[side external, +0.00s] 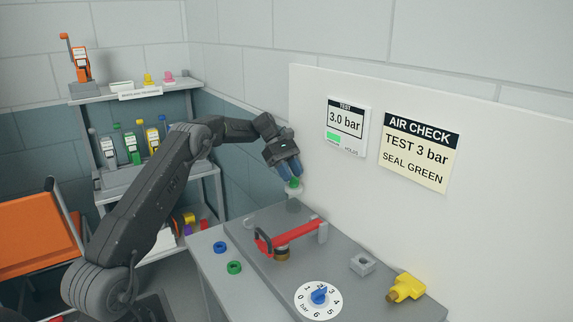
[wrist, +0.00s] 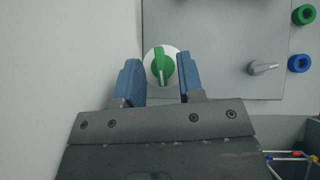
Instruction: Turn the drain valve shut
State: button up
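A green knob (side external: 294,183) with a white pointer line sits on a round white base at the back of the grey bench plate, near the wall panel. In the wrist view the green knob (wrist: 158,66) shows between my fingers, its pointer line running nearly up and down the picture. My gripper (side external: 290,175) is just above it, fingers pointing down. In the wrist view my gripper (wrist: 157,70) is open, with a gap on both sides of the knob. A small grey lever (wrist: 263,68) also sits on the plate. No label shows which one is the drain valve.
A red handle (side external: 287,235) on a brass fitting stands on the plate. A blue ring (side external: 220,246) and a green ring (side external: 234,267) lie at the left. A dial (side external: 318,300), a grey block (side external: 362,264) and a yellow fitting (side external: 407,287) are in front. The gauge (side external: 346,120) reads 3.0 bar.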

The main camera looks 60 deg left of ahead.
jog(key=v, duration=0.6)
jog(key=shift+a+r, duration=0.2)
jog(key=shift+s, duration=0.1)
